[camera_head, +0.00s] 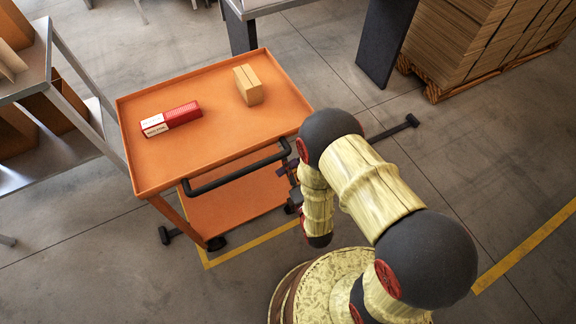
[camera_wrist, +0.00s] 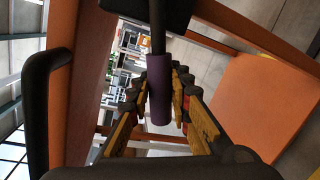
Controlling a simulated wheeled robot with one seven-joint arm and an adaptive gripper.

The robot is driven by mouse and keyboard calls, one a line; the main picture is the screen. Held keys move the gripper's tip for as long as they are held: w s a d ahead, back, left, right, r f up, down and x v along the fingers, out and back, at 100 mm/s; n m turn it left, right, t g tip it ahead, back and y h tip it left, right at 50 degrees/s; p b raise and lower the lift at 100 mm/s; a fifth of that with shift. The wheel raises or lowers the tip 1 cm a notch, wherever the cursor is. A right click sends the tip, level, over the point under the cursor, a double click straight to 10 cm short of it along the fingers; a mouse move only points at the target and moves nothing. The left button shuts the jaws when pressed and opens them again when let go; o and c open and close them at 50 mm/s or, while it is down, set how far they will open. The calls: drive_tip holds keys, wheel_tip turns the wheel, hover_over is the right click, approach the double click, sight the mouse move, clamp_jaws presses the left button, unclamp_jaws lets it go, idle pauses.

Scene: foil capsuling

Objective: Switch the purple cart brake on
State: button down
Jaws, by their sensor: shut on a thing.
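The orange cart (camera_head: 215,150) stands in front of me, with a black push handle (camera_head: 238,172) along its near side. The cart's purple brake grip (camera_wrist: 158,88) is a purple cylinder on a black rod, seen in the middle of the wrist view. My gripper (camera_wrist: 162,98) has its yellow and dark fingers on both sides of the purple grip and is shut on it. In the head view my gripper (camera_head: 290,178) is at the cart's near right corner, mostly hidden by my arm. I cannot tell which position the brake is in.
A red and white box (camera_head: 172,118) and a small cardboard box (camera_head: 248,86) lie on the cart's top. A metal shelf (camera_head: 60,140) stands close at the left. Stacked cardboard (camera_head: 480,45) sits on a pallet at the back right. Floor at the right is clear.

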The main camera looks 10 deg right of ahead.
drive_tip(key=shift+f, duration=0.1)
drive_tip(key=c, duration=1.9)
unclamp_jaws()
drive_tip(key=shift+o, duration=1.3)
